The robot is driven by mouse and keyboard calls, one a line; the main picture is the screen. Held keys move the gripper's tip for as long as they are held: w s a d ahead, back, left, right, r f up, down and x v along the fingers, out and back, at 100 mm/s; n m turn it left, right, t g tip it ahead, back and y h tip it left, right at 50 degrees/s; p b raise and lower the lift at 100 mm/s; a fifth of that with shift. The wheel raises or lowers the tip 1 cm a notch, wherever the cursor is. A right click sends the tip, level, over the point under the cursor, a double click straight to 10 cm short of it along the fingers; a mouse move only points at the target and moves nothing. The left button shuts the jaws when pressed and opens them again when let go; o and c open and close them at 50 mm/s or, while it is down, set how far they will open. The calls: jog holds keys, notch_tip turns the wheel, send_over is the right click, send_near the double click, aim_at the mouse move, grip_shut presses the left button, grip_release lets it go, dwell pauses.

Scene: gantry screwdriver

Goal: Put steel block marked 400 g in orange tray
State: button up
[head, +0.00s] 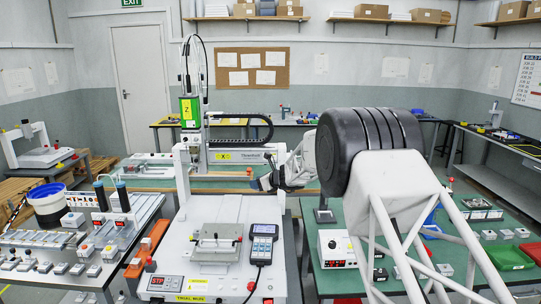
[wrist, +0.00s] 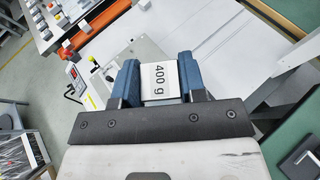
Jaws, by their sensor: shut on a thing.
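The steel block marked 400 g (wrist: 161,80) is held between the two blue fingers of my gripper (wrist: 158,68) in the wrist view, its white label facing the camera. In the head view my gripper (head: 263,183) is above the back right of the white screwdriver machine; the block cannot be made out there. Orange long pieces (head: 135,262) lie between the left machine and the white machine, left of my gripper. I cannot tell whether one of them is the orange tray.
The white machine (head: 215,262) carries a grey fixture (head: 217,245), a keypad unit (head: 263,242) and a red button. Its gantry column (head: 183,170) stands left of my gripper. A control box (head: 337,247) and several small blocks stand on the green table at the right.

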jog(key=s+d+r+m+t+h, duration=0.3)
jog(key=s+d+m+h, duration=0.2)
jog(key=s+d, duration=0.3)
jog(key=s+d+r+m+t+h, duration=0.2)
jog(key=s+d+m+h, duration=0.4)
jog(key=d, duration=0.9)
jog(key=s+r, duration=0.1)
jog(key=s, duration=0.1)
jog(key=shift+s+d+t, duration=0.3)
jog(key=shift+s+t, duration=0.05)
jog(key=shift+t, duration=0.05)
dwell(0.5)
jog(key=shift+w+a, duration=0.1)
jog(key=shift+a, duration=0.05)
